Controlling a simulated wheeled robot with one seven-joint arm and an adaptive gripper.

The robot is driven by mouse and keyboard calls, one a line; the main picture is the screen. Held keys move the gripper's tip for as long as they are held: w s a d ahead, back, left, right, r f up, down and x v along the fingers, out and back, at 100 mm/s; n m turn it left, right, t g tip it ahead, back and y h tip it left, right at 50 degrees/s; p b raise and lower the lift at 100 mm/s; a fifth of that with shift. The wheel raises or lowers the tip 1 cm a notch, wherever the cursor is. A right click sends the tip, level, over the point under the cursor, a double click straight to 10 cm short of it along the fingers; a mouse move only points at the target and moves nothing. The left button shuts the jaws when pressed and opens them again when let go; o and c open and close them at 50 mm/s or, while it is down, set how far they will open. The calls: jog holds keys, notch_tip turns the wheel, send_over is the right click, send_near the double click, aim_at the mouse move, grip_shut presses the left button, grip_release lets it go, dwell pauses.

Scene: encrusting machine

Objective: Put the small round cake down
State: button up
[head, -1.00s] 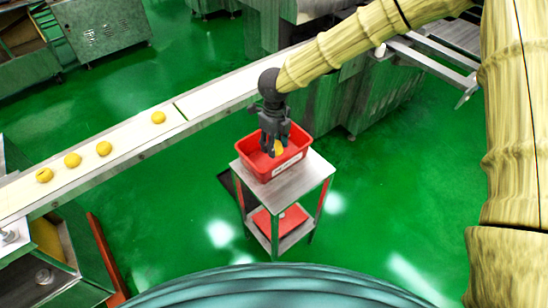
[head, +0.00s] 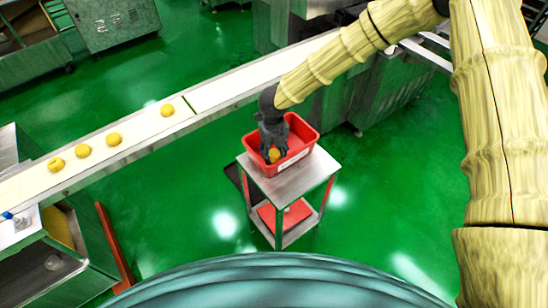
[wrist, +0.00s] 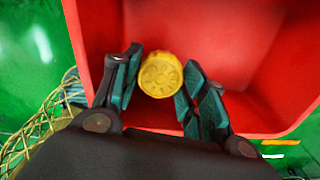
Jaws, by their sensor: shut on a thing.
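The small round cake (wrist: 161,75) is yellow with a pressed pattern on its top. It sits between the two finger pads of my gripper (wrist: 160,88) in the wrist view. In the head view my gripper (head: 272,152) points down into the red bin (head: 302,143), and the cake (head: 274,155) shows at its fingertips. My gripper is shut on the cake, inside the bin's outline near its left part. The bin's red inside (wrist: 215,35) fills most of the wrist view and looks empty. I cannot tell whether the cake touches the bin's floor.
The bin stands on a small metal cart (head: 290,185) with a red item (head: 285,214) on its lower shelf. A white conveyor belt (head: 140,128) runs behind it with several yellow cakes (head: 113,139). Green floor (head: 400,190) is open to the right.

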aim_at(274, 159)
jog(key=shift+f+p, duration=0.35)
jog(key=shift+f, duration=1.45)
jog(key=o, duration=0.7)
jog(key=shift+f, duration=0.15)
jog(key=shift+o, duration=0.2)
notch_tip(274, 159, up, 12)
jog(key=shift+r+b, duration=0.2)
jog(key=shift+b, duration=0.7)
